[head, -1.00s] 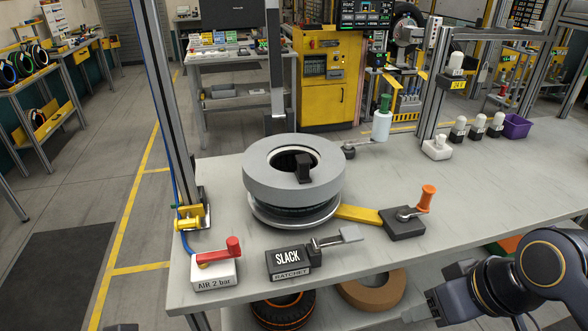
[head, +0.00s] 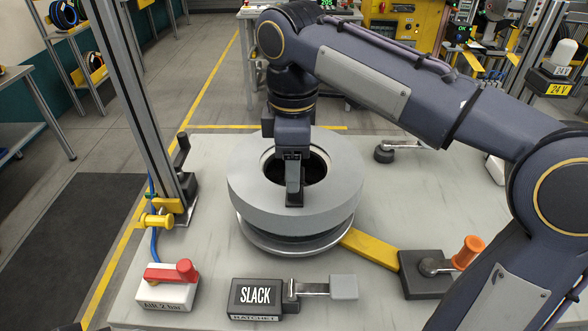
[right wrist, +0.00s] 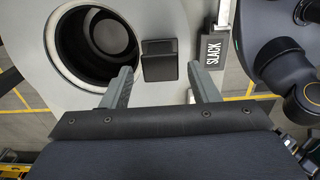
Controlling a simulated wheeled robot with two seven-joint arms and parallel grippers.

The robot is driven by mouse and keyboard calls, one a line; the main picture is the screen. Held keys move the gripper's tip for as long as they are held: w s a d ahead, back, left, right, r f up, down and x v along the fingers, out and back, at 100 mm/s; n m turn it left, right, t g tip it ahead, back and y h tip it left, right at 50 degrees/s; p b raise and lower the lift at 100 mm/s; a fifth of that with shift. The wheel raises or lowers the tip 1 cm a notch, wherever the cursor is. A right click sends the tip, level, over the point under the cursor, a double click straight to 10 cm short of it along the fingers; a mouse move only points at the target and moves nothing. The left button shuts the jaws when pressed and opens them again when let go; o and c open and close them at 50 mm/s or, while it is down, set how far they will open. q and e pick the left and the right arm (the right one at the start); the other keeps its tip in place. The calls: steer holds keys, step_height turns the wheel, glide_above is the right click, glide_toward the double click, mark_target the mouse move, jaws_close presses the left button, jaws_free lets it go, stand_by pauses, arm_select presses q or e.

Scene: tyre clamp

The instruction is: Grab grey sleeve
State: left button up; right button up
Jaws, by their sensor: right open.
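A black block (right wrist: 160,60) stands on the ring beside the opening. My right gripper (head: 293,180) is over the ring from behind, pointing down. In the right wrist view its two fingers (right wrist: 165,82) are apart, with the black block between and just beyond their tips. Contact is not visible. My left gripper is not in view.
A SLACK ratchet box (head: 256,297) and a white air box with red lever (head: 168,285) stand in front. A yellow bar (head: 370,248) runs to a black base with orange handle (head: 467,253). A metal post (head: 135,100) rises at left.

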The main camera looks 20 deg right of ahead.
mark_target(320, 206)
steer(key=shift+d+f, duration=0.1)
steer(key=shift+f, duration=1.25)
jaws_close()
